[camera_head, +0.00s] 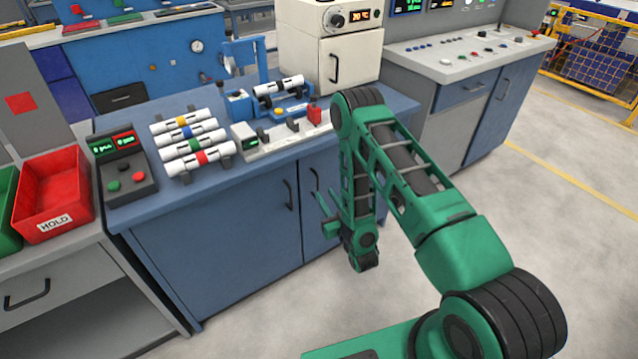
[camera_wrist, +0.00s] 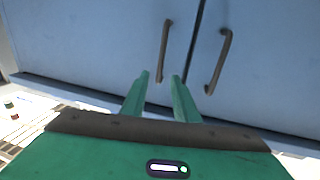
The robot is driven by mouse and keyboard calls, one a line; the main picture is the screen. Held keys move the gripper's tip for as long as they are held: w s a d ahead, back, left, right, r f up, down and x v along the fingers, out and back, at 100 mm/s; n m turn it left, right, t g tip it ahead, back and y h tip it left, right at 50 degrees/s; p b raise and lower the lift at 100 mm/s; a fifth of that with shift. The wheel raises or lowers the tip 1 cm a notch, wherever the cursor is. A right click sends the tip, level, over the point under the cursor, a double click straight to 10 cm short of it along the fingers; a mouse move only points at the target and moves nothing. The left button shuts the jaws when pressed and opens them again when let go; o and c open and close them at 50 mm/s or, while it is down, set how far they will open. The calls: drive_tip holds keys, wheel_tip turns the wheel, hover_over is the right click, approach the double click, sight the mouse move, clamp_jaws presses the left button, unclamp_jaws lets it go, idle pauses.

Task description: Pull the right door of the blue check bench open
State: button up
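The blue check bench (camera_head: 215,235) has two closed front doors, each with a dark vertical bar handle. The right door (camera_head: 318,238) is partly hidden by my arm. Its handle (camera_head: 315,182) is just above and left of my gripper (camera_head: 324,212). In the wrist view, both handles show beside the door seam; the left-hand one (camera_wrist: 165,48) lies ahead of my gripper (camera_wrist: 160,77), in line with the gap between the two green fingers. The fingers are apart and empty. I cannot tell whether the handle's near end is between them.
The left door's handle (camera_head: 288,195) is close to the left. On the benchtop stand a rack of white pipes (camera_head: 190,142), a fixture (camera_head: 282,108) and a button box (camera_head: 127,170). A red bin (camera_head: 52,195) is at left. The floor (camera_head: 560,215) at right is clear.

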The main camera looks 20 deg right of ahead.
sight(318, 183)
drive_tip(key=w, duration=0.5)
drive_tip(key=w+a, duration=0.1)
drive_tip(key=w, duration=0.2)
drive_tip(key=shift+w, duration=0.25)
clamp_jaws()
drive_tip(key=shift+d, duration=0.15)
